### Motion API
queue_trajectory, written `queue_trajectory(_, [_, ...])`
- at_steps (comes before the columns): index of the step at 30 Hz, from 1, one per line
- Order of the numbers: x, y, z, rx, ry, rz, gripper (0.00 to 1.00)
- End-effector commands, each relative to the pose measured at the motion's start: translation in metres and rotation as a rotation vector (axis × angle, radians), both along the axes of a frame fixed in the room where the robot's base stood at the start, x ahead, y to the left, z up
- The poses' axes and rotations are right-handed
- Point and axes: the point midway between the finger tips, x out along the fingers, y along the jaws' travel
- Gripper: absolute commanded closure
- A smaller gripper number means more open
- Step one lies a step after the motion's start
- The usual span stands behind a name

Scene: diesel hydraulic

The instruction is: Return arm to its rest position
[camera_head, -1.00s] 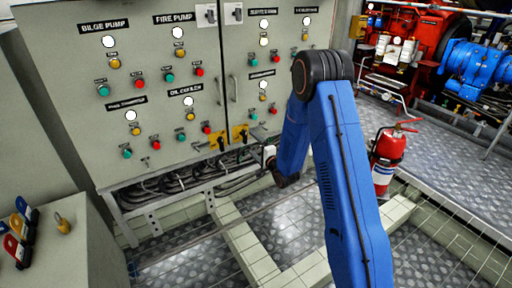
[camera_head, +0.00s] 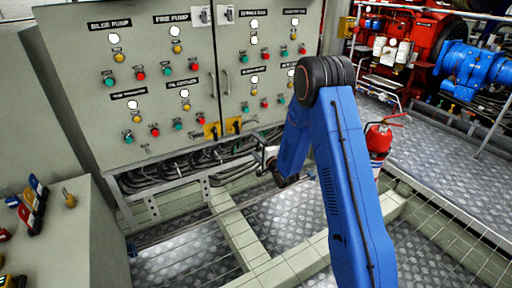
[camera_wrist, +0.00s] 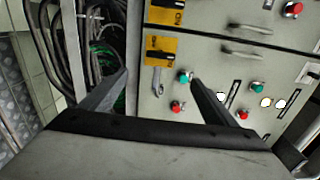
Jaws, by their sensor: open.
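My blue arm (camera_head: 345,180) reaches up and bends at a black elbow joint, then runs down toward the control cabinet. My gripper (camera_head: 268,160) is partly hidden behind the forearm in the head view, in front of the cabinet's lower edge. In the wrist view my gripper (camera_wrist: 158,82) has its two dark fingers spread wide with nothing between them. Beyond the fingers are the cabinet face (camera_wrist: 215,65), a yellow switch plate (camera_wrist: 160,50) and cables (camera_wrist: 60,50). The fingers appear apart from the cabinet.
The grey control cabinet (camera_head: 70,60) carries several buttons and lamps. A bench (camera_head: 95,220) with padlocks (camera_head: 35,195) stands at left. A red fire extinguisher (camera_head: 378,140) stands right of my arm, with red and blue machinery (camera_head: 470,70) behind. Tiled kerbs (camera_head: 235,235) cross the floor.

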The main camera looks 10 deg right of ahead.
Motion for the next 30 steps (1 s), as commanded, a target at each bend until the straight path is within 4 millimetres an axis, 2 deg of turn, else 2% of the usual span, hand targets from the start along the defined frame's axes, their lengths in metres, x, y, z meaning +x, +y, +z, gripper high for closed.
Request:
queue_trajectory(4, [0.000, 0.000, 0.002, -0.005, 0.000, -0.001, 0.19])
queue_trajectory(7, [-0.001, -0.002, 0.011, -0.037, 0.006, -0.009, 0.19])
queue_trajectory(14, [-0.014, -0.015, 0.054, -0.219, 0.053, -0.044, 0.19])
queue_trajectory(23, [-0.054, -0.037, 0.109, -0.482, 0.145, -0.071, 0.19])
queue_trajectory(30, [-0.100, -0.055, 0.147, -0.677, 0.228, -0.066, 0.19])
